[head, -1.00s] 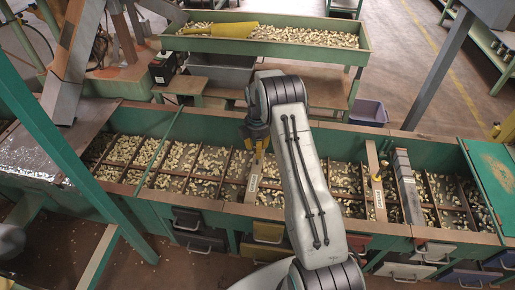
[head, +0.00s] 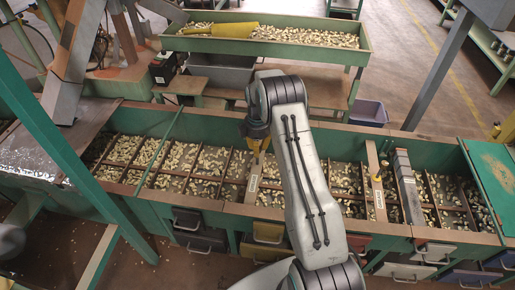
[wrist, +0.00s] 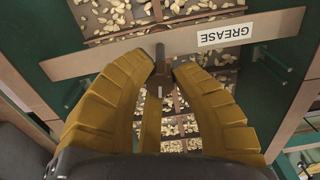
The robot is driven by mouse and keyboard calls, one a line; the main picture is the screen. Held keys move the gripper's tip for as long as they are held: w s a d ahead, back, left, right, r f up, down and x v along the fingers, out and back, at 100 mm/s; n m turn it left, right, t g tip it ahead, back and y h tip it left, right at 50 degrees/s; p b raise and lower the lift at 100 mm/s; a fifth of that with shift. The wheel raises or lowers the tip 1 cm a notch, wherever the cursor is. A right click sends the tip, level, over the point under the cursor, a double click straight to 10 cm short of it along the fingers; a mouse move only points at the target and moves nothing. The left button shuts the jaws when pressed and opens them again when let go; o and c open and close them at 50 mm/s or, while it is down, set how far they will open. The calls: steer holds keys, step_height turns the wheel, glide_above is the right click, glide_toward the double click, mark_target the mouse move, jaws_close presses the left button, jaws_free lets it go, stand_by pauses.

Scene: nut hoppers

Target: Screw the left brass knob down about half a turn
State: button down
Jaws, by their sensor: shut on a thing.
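The left board (head: 253,182), with a white label, lies across the long green hopper. My gripper (head: 257,149) is over its far part, and the knob there is hidden behind the fingers in the head view. In the wrist view the yellow fingers of my gripper (wrist: 163,78) are shut on the left knob (wrist: 160,62), which looks dark brown there. It stands at the edge of the board (wrist: 110,60), whose label (wrist: 225,34) reads GREASE upside down. The right brass knob (head: 377,179) stands on a second labelled board (head: 374,160), well apart from my gripper.
The hopper's compartments hold many pale nuts. A grey bar (head: 405,180) crosses it right of the second board. Drawers (head: 200,220) line the front. A green trough (head: 300,50) of nuts stands behind. A slanted green post (head: 80,170) rises at left.

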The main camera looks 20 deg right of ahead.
steer(key=m, duration=0.4)
steer(key=shift+s+f+m, duration=0.1)
steer(key=shift+f+m, duration=0.05)
steer(key=shift+m, duration=0.15)
steer(key=m, duration=0.3)
steer(key=shift+m, duration=0.3)
steer(key=m, duration=0.4)
steer(key=shift+m, duration=0.3)
steer(key=m, duration=0.3)
steer(key=shift+s+m, duration=0.1)
steer(key=shift+m, duration=0.2)
steer(key=m, duration=0.4)
steer(key=shift+a+m, duration=0.1)
steer(key=shift+m, duration=0.2)
steer(key=m, duration=0.3)
steer(key=shift+m, duration=0.3)
steer(key=m, duration=0.8)
steer(key=shift+m, duration=0.5)
